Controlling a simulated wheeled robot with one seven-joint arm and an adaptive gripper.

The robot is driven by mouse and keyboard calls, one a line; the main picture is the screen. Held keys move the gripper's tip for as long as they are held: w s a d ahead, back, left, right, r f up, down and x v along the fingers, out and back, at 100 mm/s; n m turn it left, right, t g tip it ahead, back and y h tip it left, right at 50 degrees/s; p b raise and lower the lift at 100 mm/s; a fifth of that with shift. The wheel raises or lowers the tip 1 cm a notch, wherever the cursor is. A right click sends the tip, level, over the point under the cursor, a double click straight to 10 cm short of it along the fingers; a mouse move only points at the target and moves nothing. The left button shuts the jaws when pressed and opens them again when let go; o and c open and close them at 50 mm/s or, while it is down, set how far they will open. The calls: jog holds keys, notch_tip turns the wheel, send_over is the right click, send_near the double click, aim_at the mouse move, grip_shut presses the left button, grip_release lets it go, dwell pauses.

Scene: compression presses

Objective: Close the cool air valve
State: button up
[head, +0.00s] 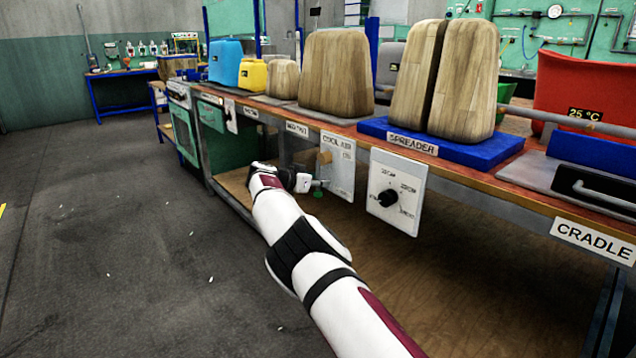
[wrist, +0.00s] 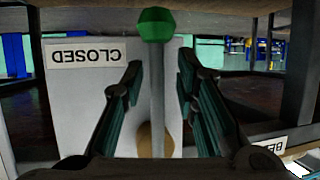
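The cool air panel (head: 338,165) is a pale plate under the bench edge, marked COOL AIR. In the wrist view the panel (wrist: 75,105) fills the left, with an upside-down CLOSED label (wrist: 86,53). A thin grey valve lever (wrist: 158,85) with a green faceted knob (wrist: 156,25) stands upright in that view, in front of a tan round part (wrist: 155,138). My gripper (wrist: 161,68) is open, one finger on each side of the lever, with visible gaps. In the head view my gripper (head: 306,184) is beside the panel, and the lever is hard to make out.
A dial panel (head: 397,192) with a black knob hangs right of the cool air panel. Above, the bench carries wooden blocks (head: 337,70) and a blue spreader base (head: 440,143).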

jog(key=shift+r, duration=0.1)
jog(key=v, duration=1.1)
jog(key=shift+s+a+r, duration=0.2)
jog(key=shift+s, duration=0.1)
